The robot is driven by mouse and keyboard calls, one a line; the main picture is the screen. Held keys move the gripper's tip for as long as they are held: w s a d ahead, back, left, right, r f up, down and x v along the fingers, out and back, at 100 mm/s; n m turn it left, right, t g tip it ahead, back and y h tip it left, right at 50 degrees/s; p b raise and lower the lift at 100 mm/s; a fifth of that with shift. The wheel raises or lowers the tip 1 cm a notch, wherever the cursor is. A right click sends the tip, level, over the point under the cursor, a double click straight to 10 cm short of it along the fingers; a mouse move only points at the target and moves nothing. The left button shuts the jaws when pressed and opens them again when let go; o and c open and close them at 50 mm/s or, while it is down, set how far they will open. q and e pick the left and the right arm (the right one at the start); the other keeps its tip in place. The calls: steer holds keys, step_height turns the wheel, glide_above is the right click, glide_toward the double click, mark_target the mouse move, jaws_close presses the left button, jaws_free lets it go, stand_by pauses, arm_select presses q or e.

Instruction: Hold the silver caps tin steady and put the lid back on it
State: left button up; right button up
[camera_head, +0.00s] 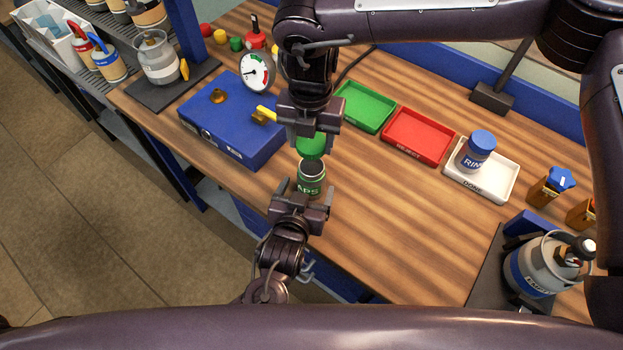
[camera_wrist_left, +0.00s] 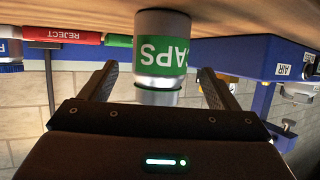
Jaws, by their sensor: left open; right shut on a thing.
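The silver caps tin (camera_head: 312,172) stands upright on the wooden bench, its mouth open and a green label around it. It also shows upside down in the left wrist view (camera_wrist_left: 160,55). My left gripper (camera_head: 305,190) is open at the near side of the tin, with its two fingers apart on either side; I cannot tell how far they reach around it. My right gripper (camera_head: 311,133) is shut on the green lid (camera_head: 311,148) and holds it just above and slightly behind the tin's mouth. The gap between lid and rim is hard to judge.
Behind right are a green tray (camera_head: 392,110), a red tray (camera_head: 445,135) and a white tray (camera_head: 505,185) holding a blue-lidded tin (camera_head: 474,155). The bench right of the tin is clear.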

mark_target(311, 163)
arm_select(q)
steer(key=shift+x, duration=2.25)
steer(key=c, duration=1.5)
steer(key=shift+o, duration=0.2)
arm_select(e)
steer(key=shift+f, duration=2.5)
steer(key=shift+s, duration=0.1)
steer(key=shift+f, duration=0.85)
steer(key=shift+f, duration=0.55)
